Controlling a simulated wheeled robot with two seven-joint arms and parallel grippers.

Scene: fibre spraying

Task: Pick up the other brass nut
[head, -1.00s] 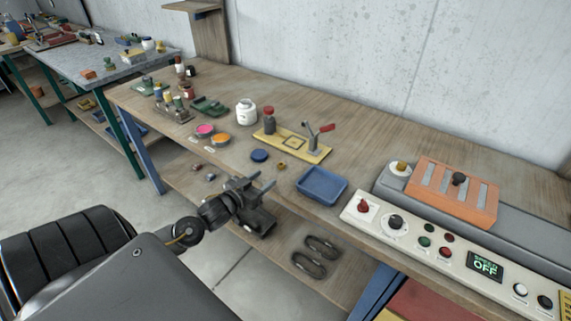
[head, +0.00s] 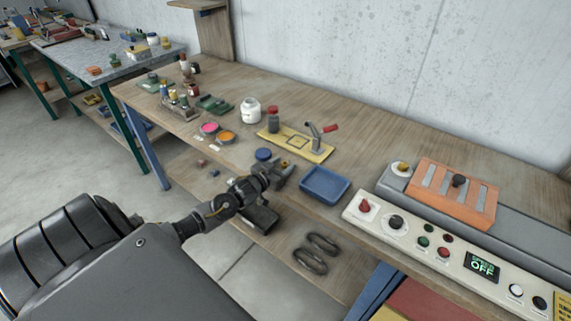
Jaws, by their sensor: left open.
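A small brass nut (head: 285,163) lies on the wooden bench near its front edge, left of the blue tray and right of the blue lid. My left gripper (head: 284,169) is open, with its fingers reaching over the bench edge right at the nut. The fingers partly hide the nut, and I cannot tell whether they touch it. My right gripper is not in view.
The blue tray (head: 324,186) looks empty. The blue lid (head: 263,154) lies just behind the gripper. A yellow plate with a red-handled clamp (head: 318,142) stands behind. Open pink (head: 209,128) and orange (head: 226,137) pots are left; a control panel (head: 440,245) is right.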

